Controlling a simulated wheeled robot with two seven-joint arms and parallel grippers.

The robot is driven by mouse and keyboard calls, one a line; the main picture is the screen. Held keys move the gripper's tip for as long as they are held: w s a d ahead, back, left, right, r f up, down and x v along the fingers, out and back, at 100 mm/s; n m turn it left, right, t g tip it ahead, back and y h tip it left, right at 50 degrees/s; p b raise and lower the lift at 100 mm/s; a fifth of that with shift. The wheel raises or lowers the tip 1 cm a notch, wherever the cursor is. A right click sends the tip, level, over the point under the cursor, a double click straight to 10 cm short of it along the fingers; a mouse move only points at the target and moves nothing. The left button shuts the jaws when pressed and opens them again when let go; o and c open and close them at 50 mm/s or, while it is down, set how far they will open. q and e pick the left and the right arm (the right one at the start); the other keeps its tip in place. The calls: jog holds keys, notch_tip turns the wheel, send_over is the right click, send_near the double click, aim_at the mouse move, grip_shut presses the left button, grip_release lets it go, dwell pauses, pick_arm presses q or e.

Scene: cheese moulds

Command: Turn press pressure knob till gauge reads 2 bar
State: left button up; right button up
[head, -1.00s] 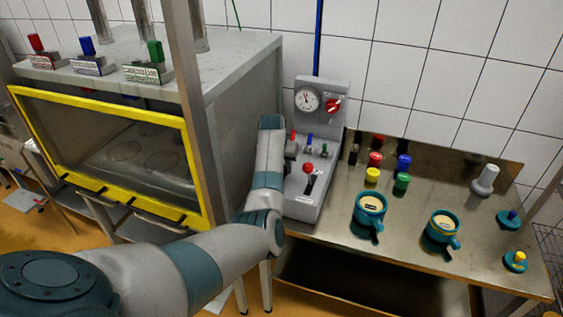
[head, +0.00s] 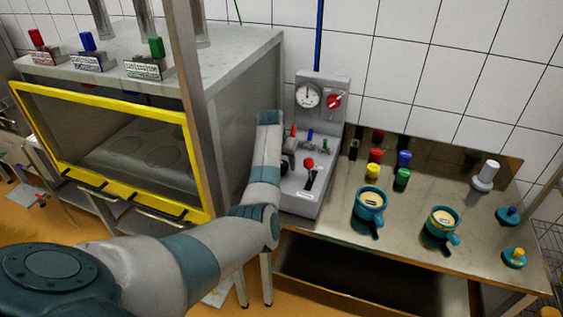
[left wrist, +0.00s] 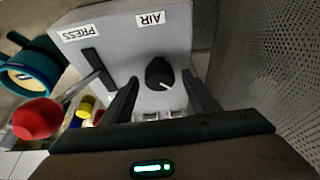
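The grey press control panel (head: 325,130) stands against the wall, with a round white gauge (head: 308,96) at its top. The gauge needle points roughly straight up; its figures are too small to read. A red knob (head: 334,101) sits beside the gauge. In the left wrist view a black knob with a white pointer mark (left wrist: 158,73) is on the panel under an AIR label. My left gripper (left wrist: 160,80) is open, its fingers apart on either side of this knob, with no clear contact. In the head view the left arm hides most of this area. My right gripper is not in view.
A red-balled lever (head: 309,164) stands on the panel, close to the left gripper in the wrist view (left wrist: 37,118). Teal moulds (head: 370,205) and coloured pieces stand on the metal table to the right. A yellow-framed cabinet (head: 120,150) is left of the arm.

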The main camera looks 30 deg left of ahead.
pick_arm(q)
jog(key=shift+r, duration=0.1)
jog(key=b+v, duration=0.4)
jog(key=v, duration=1.3)
jog(key=shift+s, duration=0.25)
jog(key=shift+d, duration=0.1)
